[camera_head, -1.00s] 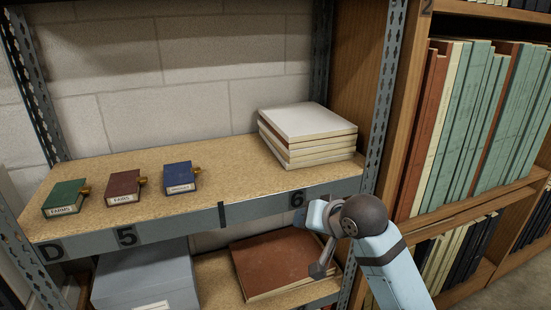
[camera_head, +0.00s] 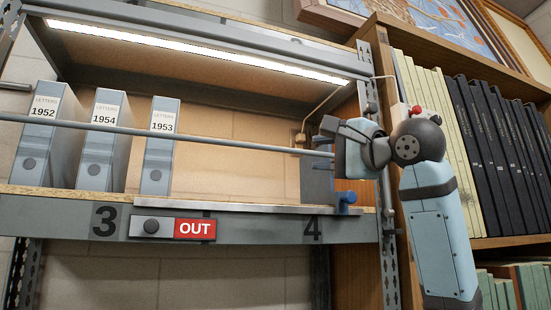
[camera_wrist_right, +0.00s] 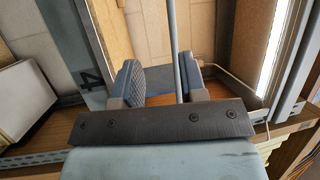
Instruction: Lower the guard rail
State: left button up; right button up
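The guard rail (camera_head: 230,138) is a thin grey rod across the front of the lit upper shelf. It runs in front of the letter files, above the shelf edge. My right gripper (camera_head: 328,142) is at the rail's right end, in front of the shelf. In the right wrist view the rail (camera_wrist_right: 173,40) passes between the two fingers (camera_wrist_right: 160,82). The fingers are apart, with the rail nearer the right one; I cannot tell if it touches. A blue knobbed piece (camera_head: 346,198) sits below the gripper at the shelf edge. My left gripper is not in view.
Letter files (camera_head: 160,150) stand on the shelf's left half; its right half is mostly clear. A red "OUT" plate (camera_head: 194,229) with a black knob (camera_head: 151,226) is on the front edge. A post (camera_head: 386,250) and bookcase are close on the right.

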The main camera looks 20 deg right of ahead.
aim_at(277, 149)
jog(key=p+x, duration=0.1)
jog(key=x, duration=0.3)
jog(key=r+p+x, duration=0.1)
jog(key=p+x, duration=0.1)
jog(key=x, duration=0.2)
jog(key=r+p+x, duration=0.1)
jog(key=p+x, duration=0.1)
jog(key=x, duration=0.2)
jog(key=shift+w+a, duration=0.25)
jog(key=shift+w, duration=0.25)
jog(key=shift+c, duration=1)
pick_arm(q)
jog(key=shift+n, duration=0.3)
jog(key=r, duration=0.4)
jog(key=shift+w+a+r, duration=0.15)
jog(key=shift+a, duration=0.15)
pick_arm(e)
grip_shut()
